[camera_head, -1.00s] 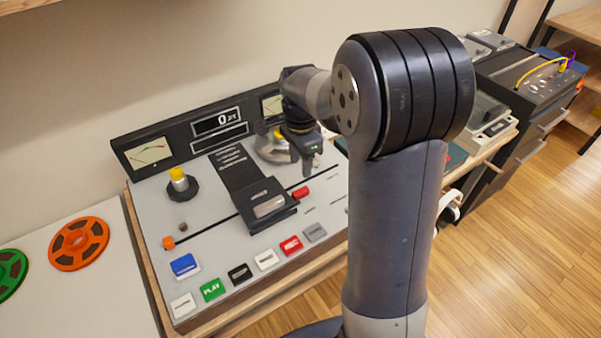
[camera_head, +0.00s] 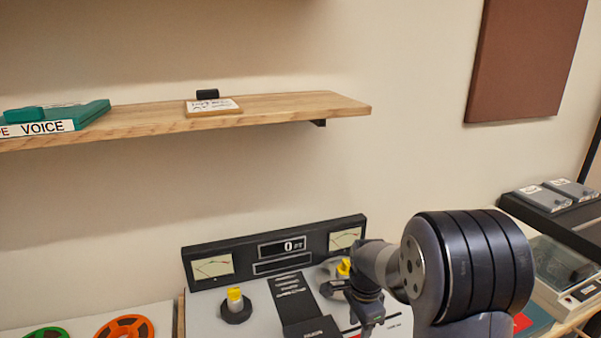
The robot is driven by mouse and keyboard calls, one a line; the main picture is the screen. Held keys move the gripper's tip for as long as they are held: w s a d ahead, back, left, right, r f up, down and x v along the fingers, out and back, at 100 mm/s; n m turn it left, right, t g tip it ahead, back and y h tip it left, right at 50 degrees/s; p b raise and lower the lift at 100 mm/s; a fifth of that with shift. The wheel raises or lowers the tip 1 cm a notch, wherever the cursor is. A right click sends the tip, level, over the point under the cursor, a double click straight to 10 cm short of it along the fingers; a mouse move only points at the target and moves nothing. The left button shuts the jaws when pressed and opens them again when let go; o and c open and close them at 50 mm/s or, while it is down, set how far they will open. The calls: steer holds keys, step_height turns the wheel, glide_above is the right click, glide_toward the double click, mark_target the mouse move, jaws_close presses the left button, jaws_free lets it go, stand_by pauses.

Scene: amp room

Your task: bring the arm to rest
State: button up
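My arm rises from the bottom right, and its dark banded joint stands in front of the tape machine (camera_head: 258,315). My gripper (camera_head: 372,325) hangs downward over the right side of the machine's deck, near the right spindle with its yellow cap (camera_head: 344,267). The fingers are small and partly cut off by the lower edge, so I cannot tell whether they are open or shut. No held object shows.
A wooden shelf (camera_head: 290,108) with a teal box marked VOICE (camera_head: 92,113) and a card (camera_head: 212,106) is on the wall above. An orange reel (camera_head: 125,328) lies at lower left. Grey equipment (camera_head: 560,280) stands at right. The wall between shelf and machine is clear.

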mark_target(358, 337)
step_height(358, 337, down, 4)
steer(key=shift+r, duration=0.2)
steer(key=shift+r, duration=0.15)
step_height(358, 337, up, 11)
step_height(358, 337, down, 11)
steer(key=shift+r, duration=0.1)
steer(key=shift+f+n, duration=0.2)
steer(key=shift+n, duration=0.1)
steer(key=n, duration=0.3)
steer(key=n+p, duration=0.1)
steer(key=n, duration=0.1)
steer(key=shift+s+d, duration=0.15)
steer(key=shift+s, duration=0.1)
steer(key=shift+n, duration=0.3)
